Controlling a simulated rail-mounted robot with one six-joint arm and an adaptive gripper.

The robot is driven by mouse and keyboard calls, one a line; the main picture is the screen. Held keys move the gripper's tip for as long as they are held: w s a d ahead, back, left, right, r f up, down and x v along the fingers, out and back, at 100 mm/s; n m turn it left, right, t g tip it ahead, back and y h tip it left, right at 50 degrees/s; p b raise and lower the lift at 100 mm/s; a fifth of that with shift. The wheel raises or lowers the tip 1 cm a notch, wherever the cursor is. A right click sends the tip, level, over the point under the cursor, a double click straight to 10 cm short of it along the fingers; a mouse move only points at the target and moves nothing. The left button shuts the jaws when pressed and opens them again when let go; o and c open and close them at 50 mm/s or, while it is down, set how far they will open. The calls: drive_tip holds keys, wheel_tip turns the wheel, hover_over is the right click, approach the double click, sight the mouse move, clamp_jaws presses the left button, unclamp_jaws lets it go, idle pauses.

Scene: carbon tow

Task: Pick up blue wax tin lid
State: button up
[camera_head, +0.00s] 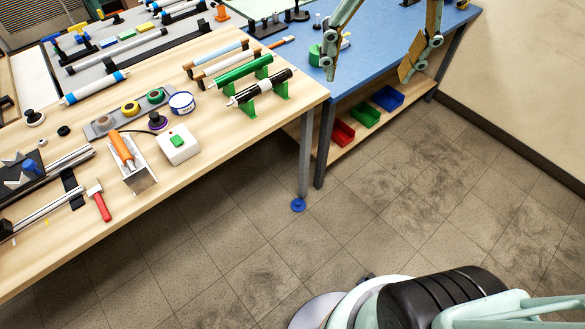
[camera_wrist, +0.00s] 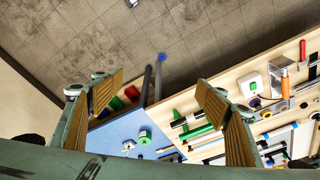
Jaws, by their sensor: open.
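A small round blue lid (camera_head: 298,204) lies on the floor at the foot of the wooden table's near right leg. It also shows in the wrist view (camera_wrist: 162,56), at the top centre beside the leg's end. A white tin with a blue band (camera_head: 181,103) stands on the wooden table. My gripper (camera_head: 368,77) is open and empty, its two fingers wide apart in front of the blue table. In the wrist view the fingers (camera_wrist: 160,80) frame the table legs, and the lid appears between and beyond the tips. The gripper is well above and apart from the lid.
The wooden table (camera_head: 230,160) holds rollers, tape rolls and a white box with a green button (camera_head: 178,145). The blue table (camera_head: 385,35) has a shelf below with red, green and blue bins (camera_head: 367,114). The tiled floor (camera_head: 390,200) right of the lid is clear.

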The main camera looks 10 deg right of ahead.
drive_tip(key=w+d+f+m+g+b, duration=0.1)
drive_tip(key=w+d+f+m+g, duration=0.2)
drive_tip(key=w+f, duration=1.5)
drive_tip(key=w+d+f+m+g+b, duration=0.1)
drive_tip(key=w+d+f+m, duration=0.3)
drive_tip(key=f, duration=0.9)
drive_tip(key=w+d+f+n, duration=0.1)
drive_tip(key=w+d+f, duration=0.1)
drive_tip(key=w+f, duration=0.75)
drive_tip(key=s+d+f+m+g+b, duration=0.1)
drive_tip(key=s+f, duration=0.2)
drive_tip(key=f, duration=1.4)
drive_tip(key=s+d+f+m+g+b, duration=0.1)
drive_tip(key=s+d+f+m, duration=0.15)
drive_tip(key=f, duration=1.45)
drive_tip(key=s+a+f+m+g+h+b, duration=0.1)
drive_tip(key=s+a+f+b, duration=0.3)
drive_tip(key=f, duration=1.2)
drive_tip(key=s+a+f+m+b, duration=0.2)
drive_tip(key=s+a+f, duration=0.3)
drive_tip(key=f, duration=1.2)
drive_tip(key=t, duration=0.5)
hover_over(298, 203)
drive_tip(key=f, duration=1)
drive_tip(key=shift+s+a+f, duration=0.1)
drive_tip(key=shift+a+f, duration=0.15)
drive_tip(key=shift+a, duration=0.05)
